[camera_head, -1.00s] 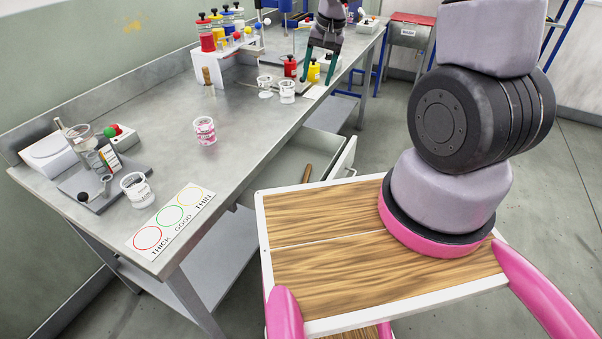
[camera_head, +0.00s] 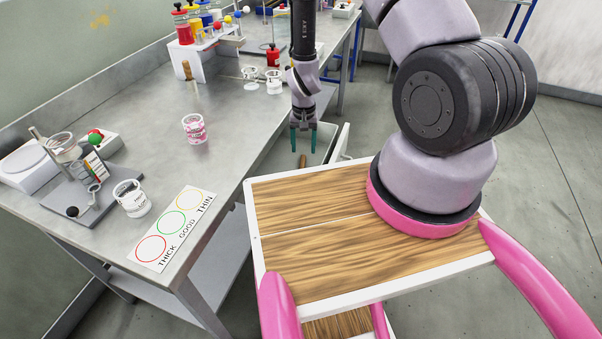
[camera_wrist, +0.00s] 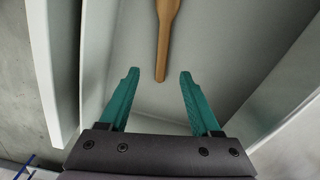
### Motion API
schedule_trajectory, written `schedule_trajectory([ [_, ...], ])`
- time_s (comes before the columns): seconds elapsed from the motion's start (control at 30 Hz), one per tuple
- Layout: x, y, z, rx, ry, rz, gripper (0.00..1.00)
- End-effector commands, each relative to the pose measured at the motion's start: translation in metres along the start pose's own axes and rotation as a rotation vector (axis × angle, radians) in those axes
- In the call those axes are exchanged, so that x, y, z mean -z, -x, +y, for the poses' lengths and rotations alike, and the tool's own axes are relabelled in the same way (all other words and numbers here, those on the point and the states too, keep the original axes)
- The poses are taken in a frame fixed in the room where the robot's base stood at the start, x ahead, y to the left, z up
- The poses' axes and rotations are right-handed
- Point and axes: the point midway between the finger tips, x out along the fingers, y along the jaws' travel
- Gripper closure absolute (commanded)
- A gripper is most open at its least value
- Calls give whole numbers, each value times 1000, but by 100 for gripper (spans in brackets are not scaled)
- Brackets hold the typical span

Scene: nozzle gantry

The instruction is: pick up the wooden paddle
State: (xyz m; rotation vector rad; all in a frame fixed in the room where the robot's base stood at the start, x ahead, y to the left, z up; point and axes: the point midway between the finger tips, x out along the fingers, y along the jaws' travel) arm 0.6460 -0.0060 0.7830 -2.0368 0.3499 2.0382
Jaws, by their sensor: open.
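The wooden paddle (camera_wrist: 165,42) lies in an open drawer, its narrow end toward my gripper and its wider part running off the top of the wrist view. In the head view only a small part of the paddle (camera_head: 302,161) shows below my gripper (camera_head: 303,139). In the wrist view my gripper (camera_wrist: 158,75) is open and empty, with its two teal fingers apart. The paddle's narrow end appears between and just beyond the fingertips. The gripper looks to be above the drawer; the exact height is unclear.
The drawer (camera_head: 341,144) has raised walls close to my gripper on both sides. The metal bench (camera_head: 232,110) beside it holds a pink-marked cup (camera_head: 194,128), other cups, bottles and a THICK/GOOD/THIN card (camera_head: 175,228).

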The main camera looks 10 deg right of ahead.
Motion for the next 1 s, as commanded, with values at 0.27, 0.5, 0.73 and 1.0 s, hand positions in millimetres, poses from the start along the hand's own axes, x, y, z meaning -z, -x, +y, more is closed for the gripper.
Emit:
schedule_trajectory([
  [0.27, 1, -30, -2, 0, 0, -2, 36],
  [0.5, 2, -56, -3, 1, -1, 0, 36],
  [0.73, 2, -57, -3, 1, 0, 0, 36],
  [1.0, 2, -56, -3, 1, 0, 0, 100],
])
